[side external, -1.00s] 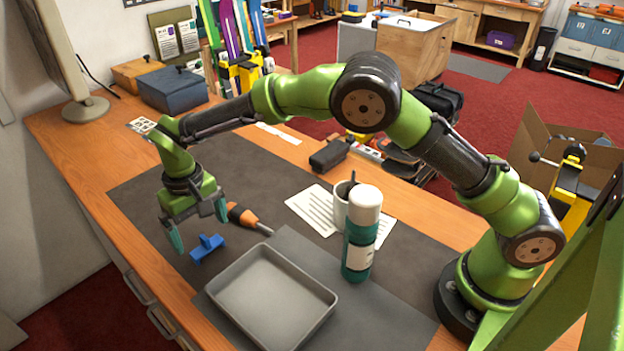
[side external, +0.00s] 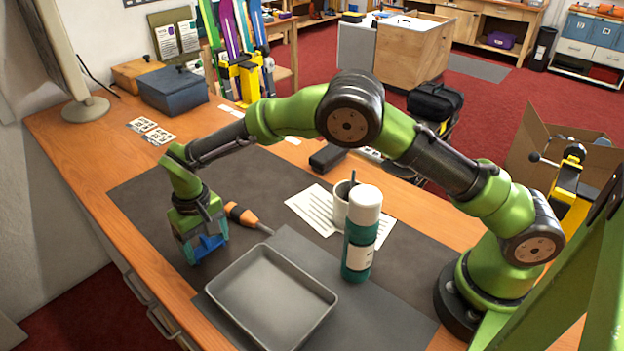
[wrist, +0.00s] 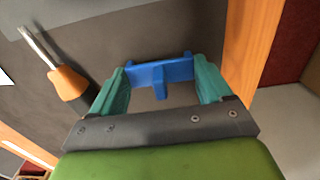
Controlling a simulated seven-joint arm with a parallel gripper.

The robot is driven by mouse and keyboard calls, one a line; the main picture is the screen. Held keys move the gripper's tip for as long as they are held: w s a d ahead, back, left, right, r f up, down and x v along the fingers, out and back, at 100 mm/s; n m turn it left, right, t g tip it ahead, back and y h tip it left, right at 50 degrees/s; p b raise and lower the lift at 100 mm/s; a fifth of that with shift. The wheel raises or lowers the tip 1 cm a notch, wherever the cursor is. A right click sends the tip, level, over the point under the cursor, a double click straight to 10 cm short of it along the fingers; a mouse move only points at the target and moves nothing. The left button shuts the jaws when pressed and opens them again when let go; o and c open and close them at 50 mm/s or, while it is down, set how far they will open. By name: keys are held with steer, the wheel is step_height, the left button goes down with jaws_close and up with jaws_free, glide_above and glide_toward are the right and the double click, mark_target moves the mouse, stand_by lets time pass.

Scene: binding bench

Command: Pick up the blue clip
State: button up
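The blue clip (wrist: 160,75) lies on the dark mat with its long bar across the gap between my fingers. In the side view the blue clip (side external: 209,247) is partly covered by my gripper. My gripper (side external: 207,243) points down at the clip, low over the mat. In the wrist view my gripper (wrist: 161,80) has one teal finger at each end of the bar. Both fingers appear to touch the bar, so it looks shut on the clip. I see no clear lift off the mat.
An orange-handled screwdriver (side external: 246,217) lies close behind my gripper. A grey tray (side external: 325,303) is to the right and nearer the camera. A green bottle (side external: 359,250), a white mug (side external: 341,207) and a paper sheet (side external: 306,204) are farther right. The desk edge is close on the left.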

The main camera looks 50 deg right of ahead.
steer(key=shift+c, duration=0.8)
steer(key=shift+r, duration=0.1)
